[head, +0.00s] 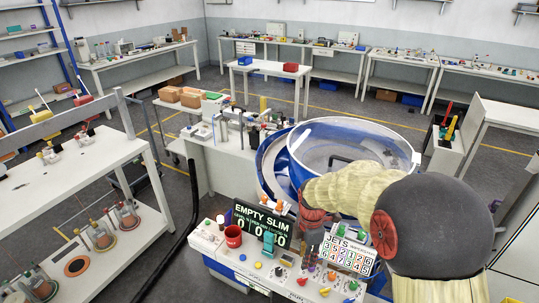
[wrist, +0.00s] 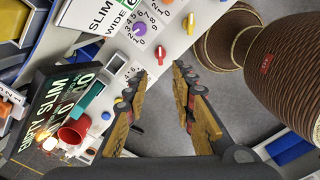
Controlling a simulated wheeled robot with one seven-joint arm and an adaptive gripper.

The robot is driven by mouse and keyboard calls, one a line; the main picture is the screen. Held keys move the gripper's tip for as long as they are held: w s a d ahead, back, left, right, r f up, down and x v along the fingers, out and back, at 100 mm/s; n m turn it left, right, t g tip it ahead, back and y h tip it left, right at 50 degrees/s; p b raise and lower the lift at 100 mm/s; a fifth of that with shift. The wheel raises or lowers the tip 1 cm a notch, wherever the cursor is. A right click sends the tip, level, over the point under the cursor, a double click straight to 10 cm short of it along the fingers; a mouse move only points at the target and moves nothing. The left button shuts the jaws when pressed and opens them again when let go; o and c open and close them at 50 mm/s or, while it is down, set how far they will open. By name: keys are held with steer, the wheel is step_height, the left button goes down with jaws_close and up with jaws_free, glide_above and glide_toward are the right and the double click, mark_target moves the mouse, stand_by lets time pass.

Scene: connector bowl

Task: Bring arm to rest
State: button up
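My arm (head: 437,225) reaches from the right of the head view over the console. It has pale ribbed padding and a large dark round joint. My gripper (wrist: 158,80) shows in the wrist view with its two yellow-brown fingers spread apart. Grey floor and the edge of the console show between and beyond them, and I see nothing held. In the head view the fingers cannot be made out clearly beside the arm and the console. The blue-rimmed bowl (head: 279,165) stands behind the arm, which hides part of it.
A white bench (head: 75,165) stands left. Open floor lies between the benches.

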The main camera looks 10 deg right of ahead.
steer(key=s+r+m+t+b, duration=0.2)
steer(key=s+r+m, duration=0.7)
steer(key=s+m, duration=0.1)
steer(key=s+r+m+t+b, duration=0.2)
steer(key=s+r+m+t, duration=0.1)
steer(key=s+r+m, duration=0.6)
steer(key=s+m, duration=0.1)
steer(key=s, duration=0.3)
steer(key=shift+t, duration=0.3)
